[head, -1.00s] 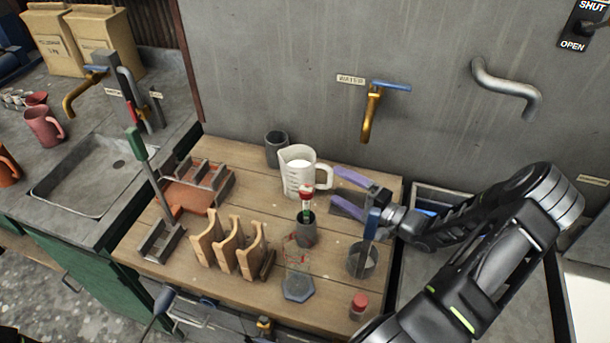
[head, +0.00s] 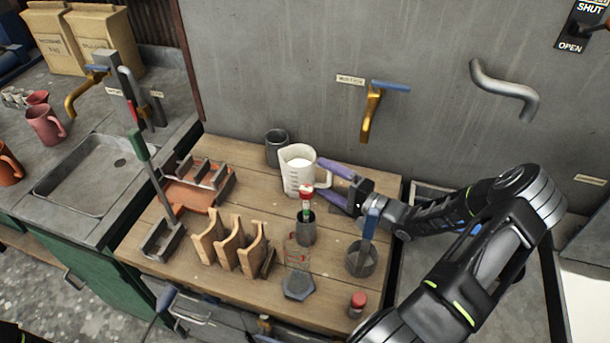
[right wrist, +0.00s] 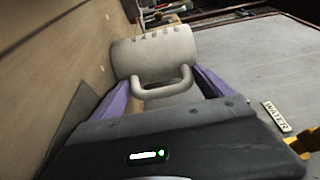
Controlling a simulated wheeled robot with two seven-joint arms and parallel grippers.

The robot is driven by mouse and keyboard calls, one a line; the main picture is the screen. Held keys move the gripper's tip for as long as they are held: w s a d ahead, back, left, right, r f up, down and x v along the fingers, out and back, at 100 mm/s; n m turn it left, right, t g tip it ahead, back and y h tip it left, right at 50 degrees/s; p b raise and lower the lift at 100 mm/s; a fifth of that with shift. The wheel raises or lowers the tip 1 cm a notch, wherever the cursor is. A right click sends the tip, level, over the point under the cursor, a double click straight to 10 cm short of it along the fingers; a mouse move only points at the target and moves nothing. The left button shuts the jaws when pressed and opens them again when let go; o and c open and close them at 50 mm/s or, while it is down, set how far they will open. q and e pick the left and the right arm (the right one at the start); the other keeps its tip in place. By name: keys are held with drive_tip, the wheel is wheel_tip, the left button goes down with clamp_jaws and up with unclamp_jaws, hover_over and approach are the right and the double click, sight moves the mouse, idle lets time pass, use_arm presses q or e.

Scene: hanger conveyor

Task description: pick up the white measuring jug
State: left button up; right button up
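The white measuring jug (head: 294,174) stands upright at the back of the wooden table, with its handle towards the right. My right gripper (head: 328,182) is open at the jug's right side, with its purple fingers pointing at the jug. In the right wrist view the jug (right wrist: 155,55) lies straight ahead, and its handle sits between the two spread fingers of the right gripper (right wrist: 163,95). I cannot tell whether the fingers touch the jug. My left gripper is not in view.
A dark grey cup (head: 277,148) stands behind the jug. A grey holder (head: 305,230) with a red-topped tool is in front. A grey metal cup (head: 361,258) stands near the right edge. Wooden racks (head: 228,246) stand front left. A yellow tap (head: 371,112) is on the wall.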

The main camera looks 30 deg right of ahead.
sight(299, 178)
drive_tip(key=c, duration=1.5)
drive_tip(key=shift+r, duration=0.1)
drive_tip(key=shift+c, duration=0.5)
drive_tip(key=shift+r, duration=0.1)
drive_tip(key=shift+r+b, duration=0.35)
drive_tip(key=w+a, duration=0.1)
drive_tip(key=a, duration=0.1)
drive_tip(key=w+a+b, duration=0.1)
drive_tip(key=a, duration=0.1)
drive_tip(key=w+a+b, duration=0.1)
drive_tip(key=w+a, duration=0.1)
drive_tip(key=a, duration=0.1)
drive_tip(key=shift+a+r, duration=0.1)
drive_tip(key=shift+r, duration=0.3)
wheel_tip(299, 178, up, 13)
drive_tip(key=shift+r, duration=0.15)
drive_tip(key=shift+r, duration=0.1)
